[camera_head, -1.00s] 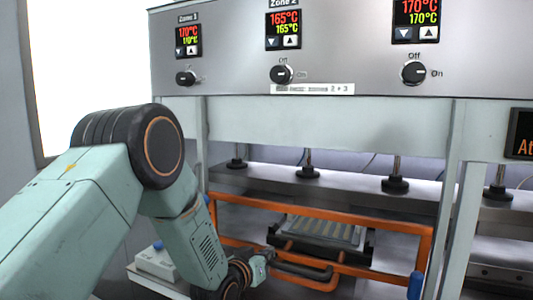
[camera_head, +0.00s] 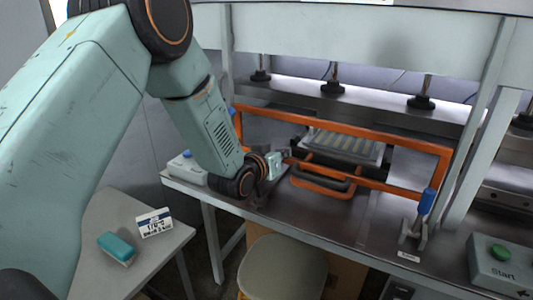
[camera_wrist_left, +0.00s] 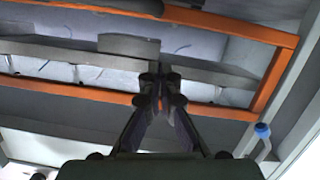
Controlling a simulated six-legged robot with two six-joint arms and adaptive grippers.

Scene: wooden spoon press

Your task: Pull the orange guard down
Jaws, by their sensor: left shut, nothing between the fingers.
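The orange guard (camera_head: 400,145) is a rectangular frame across the front of the press opening; it also shows in the left wrist view (camera_wrist_left: 275,80). Its top bar is above my gripper in the head view. My left gripper (camera_head: 286,156) is at the guard's left part, close to its lower bar. In the left wrist view its fingers (camera_wrist_left: 160,85) are together and empty, and they overlap the lower bar. I cannot tell whether they touch it. My right gripper is not in view.
A mold tray with a black and orange handle (camera_head: 322,180) sits in the opening. A blue-tipped lever clamp (camera_head: 425,205) stands at right, near a Start button box (camera_head: 500,262). A stool (camera_head: 283,265) and a side table (camera_head: 105,215) stand in front.

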